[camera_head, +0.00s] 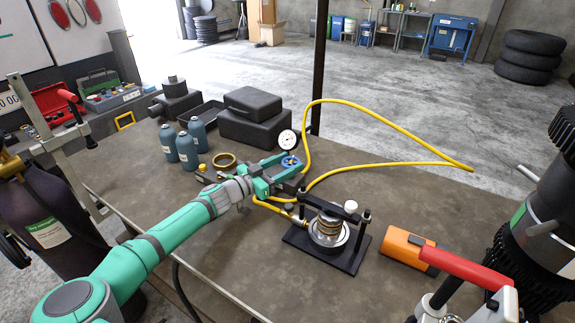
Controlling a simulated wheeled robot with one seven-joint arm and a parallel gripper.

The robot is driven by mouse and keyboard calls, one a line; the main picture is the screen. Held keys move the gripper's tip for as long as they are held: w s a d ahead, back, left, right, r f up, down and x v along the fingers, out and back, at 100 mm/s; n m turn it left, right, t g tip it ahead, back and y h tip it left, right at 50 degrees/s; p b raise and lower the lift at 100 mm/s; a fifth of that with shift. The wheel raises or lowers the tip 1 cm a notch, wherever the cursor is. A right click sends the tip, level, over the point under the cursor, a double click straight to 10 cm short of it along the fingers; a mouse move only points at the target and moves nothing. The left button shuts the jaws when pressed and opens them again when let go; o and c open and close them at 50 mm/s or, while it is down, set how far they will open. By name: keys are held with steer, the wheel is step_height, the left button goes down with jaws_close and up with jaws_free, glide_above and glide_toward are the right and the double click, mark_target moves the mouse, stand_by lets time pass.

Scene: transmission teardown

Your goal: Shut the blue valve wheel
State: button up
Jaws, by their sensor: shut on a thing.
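The blue valve wheel (290,163) sits below a white-faced round gauge (287,139) near the middle of the table. Yellow hoses (307,150) run from beside it. My gripper (280,170) reaches in from the left and is shut on the wheel, its two fingers around the rim. The fingers and the gauge stand hide part of the wheel. I cannot tell how far the wheel is turned.
A black press fixture with a metal cylinder (328,229) stands just in front. An orange box (402,247) lies to its right. Blue bottles (187,150), a brass ring (224,160) and dark cases (257,131) stand at the back left. The table's right part has bare room.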

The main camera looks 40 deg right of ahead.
steer(key=shift+w+m+g, duration=0.15)
steer(key=shift+m+g, duration=0.55)
steer(key=shift+g, duration=0.4)
steer(key=shift+w+m+g, duration=0.1)
steer(key=shift+m+g, duration=0.6)
steer(key=shift+g, duration=0.7)
steer(key=o, duration=1.1)
steer(key=shift+f, duration=0.1)
steer(key=shift+c, duration=0.2)
